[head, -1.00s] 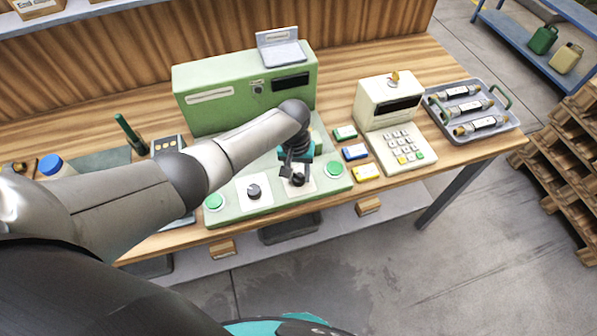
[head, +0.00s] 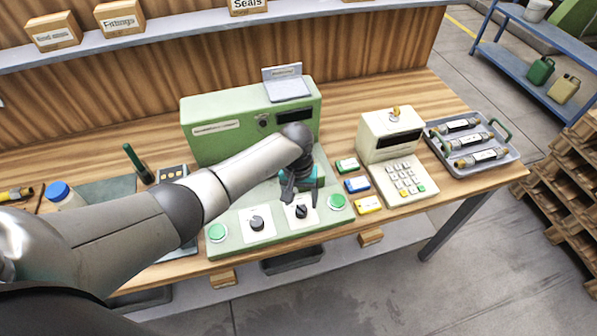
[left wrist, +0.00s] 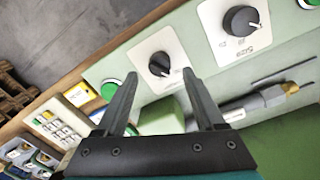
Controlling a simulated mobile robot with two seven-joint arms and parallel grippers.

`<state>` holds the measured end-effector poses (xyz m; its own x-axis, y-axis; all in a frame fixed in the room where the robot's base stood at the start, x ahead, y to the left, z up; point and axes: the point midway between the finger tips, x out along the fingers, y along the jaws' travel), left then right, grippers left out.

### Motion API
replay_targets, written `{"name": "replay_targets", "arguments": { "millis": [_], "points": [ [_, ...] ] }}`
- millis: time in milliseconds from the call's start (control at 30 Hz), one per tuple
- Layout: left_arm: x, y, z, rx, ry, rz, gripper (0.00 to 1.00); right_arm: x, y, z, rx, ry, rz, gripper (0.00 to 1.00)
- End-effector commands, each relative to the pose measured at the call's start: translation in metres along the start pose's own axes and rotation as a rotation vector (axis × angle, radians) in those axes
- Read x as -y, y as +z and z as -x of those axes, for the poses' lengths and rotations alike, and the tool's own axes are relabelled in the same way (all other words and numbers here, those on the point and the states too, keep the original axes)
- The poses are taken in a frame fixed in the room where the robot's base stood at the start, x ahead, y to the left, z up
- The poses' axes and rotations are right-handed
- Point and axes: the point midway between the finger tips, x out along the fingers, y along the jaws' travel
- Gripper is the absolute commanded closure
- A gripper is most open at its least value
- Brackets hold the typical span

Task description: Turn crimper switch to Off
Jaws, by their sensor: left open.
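The green bench machine (head: 222,158) has two black rotary switches on white plates along its front. The right switch (head: 301,211) lies just in front of my left gripper (head: 298,197); the left switch (head: 257,222) sits beside it. In the left wrist view the smaller switch (left wrist: 160,63) appears between the open fingertips of my left gripper (left wrist: 159,74), with nothing held. The larger switch (left wrist: 241,20) is further right. The plate labels are too small to read surely. I cannot tell whether the fingers touch the switch. My right gripper is not in view.
Green buttons flank the switches, one left (head: 217,232) and one right (head: 337,201). A hose fitting (left wrist: 262,100) lies on the machine. Coloured boxes (head: 357,184), a cream keypad device (head: 402,180) and a grey tray (head: 470,165) stand to the right. The floor in front is clear.

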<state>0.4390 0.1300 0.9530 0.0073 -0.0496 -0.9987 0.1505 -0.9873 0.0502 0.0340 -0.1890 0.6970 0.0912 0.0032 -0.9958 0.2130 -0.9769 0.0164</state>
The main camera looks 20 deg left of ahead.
Motion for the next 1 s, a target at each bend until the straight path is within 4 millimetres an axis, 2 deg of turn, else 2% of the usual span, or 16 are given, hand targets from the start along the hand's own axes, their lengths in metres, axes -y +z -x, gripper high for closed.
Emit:
{"name": "replay_targets", "arguments": {
  "millis": [33, 300, 533, 700, 1000],
  "points": [
    [0.000, -0.001, 0.013, -0.003, 0.001, 0.000, 0.29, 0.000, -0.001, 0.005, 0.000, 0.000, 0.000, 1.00],
    [0.000, -0.001, 0.065, -0.004, 0.000, 0.000, 0.29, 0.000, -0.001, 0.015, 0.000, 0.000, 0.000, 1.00],
    [0.000, -0.001, 0.103, -0.004, 0.000, 0.001, 0.29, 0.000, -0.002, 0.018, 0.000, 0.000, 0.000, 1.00],
    [0.000, 0.000, 0.117, -0.001, -0.001, 0.001, 0.29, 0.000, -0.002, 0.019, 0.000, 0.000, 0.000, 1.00],
    [0.000, 0.000, 0.119, -0.001, -0.001, 0.001, 0.29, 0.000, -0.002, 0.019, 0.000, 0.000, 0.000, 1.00]
  ]
}}
